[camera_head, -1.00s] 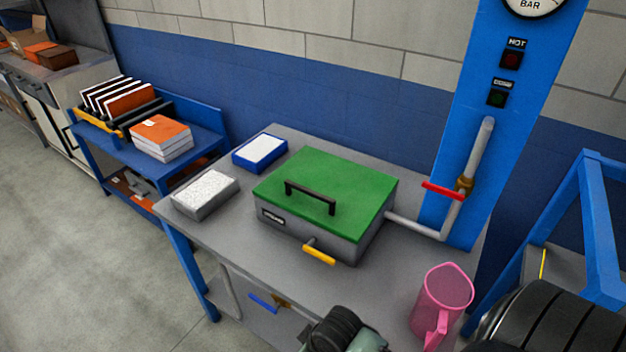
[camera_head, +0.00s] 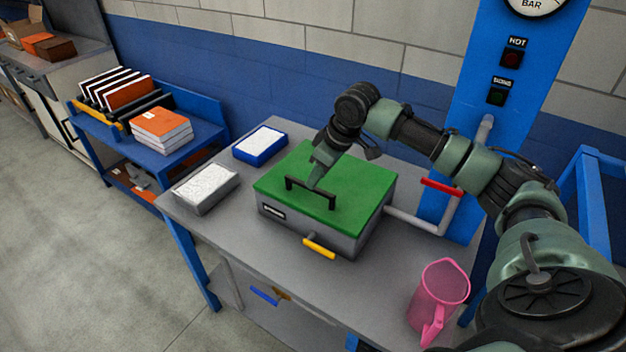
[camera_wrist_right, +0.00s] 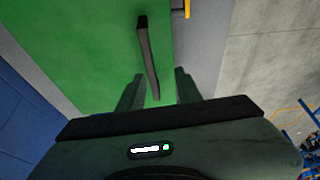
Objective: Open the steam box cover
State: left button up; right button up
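The steam box (camera_head: 330,235) is a grey box on the table with a flat green cover (camera_head: 350,185), which lies closed on it. A black bar handle (camera_head: 310,193) stands on the cover. My right gripper (camera_head: 315,183) reaches in from the right, just above the cover at the handle. In the right wrist view its two fingers (camera_wrist_right: 156,88) are spread, with the handle (camera_wrist_right: 148,57) running between them; neither finger clearly touches it. A yellow lever (camera_head: 319,246) sticks out of the box's front. My left gripper does not show.
A white-topped grey tray (camera_head: 205,188) and a blue tray (camera_head: 260,146) stand left of the box. A pink jug (camera_head: 438,298) stands at the table's right front. A pipe with a red valve handle (camera_head: 441,186) joins the box to the blue column.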

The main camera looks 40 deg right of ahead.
jog(key=shift+w+d+r, duration=0.1)
jog(key=shift+d+r, duration=0.7)
jog(key=shift+r, duration=0.2)
jog(key=p+x, duration=0.1)
jog(key=x, duration=0.5)
jog(key=shift+w+p, duration=0.2)
jog(key=shift+p, duration=0.1)
jog(key=shift+w+a+f, duration=0.1)
jog(key=shift+w+f, duration=0.1)
jog(key=shift+f, duration=0.5)
grip_shut()
jog(key=shift+r, duration=0.1)
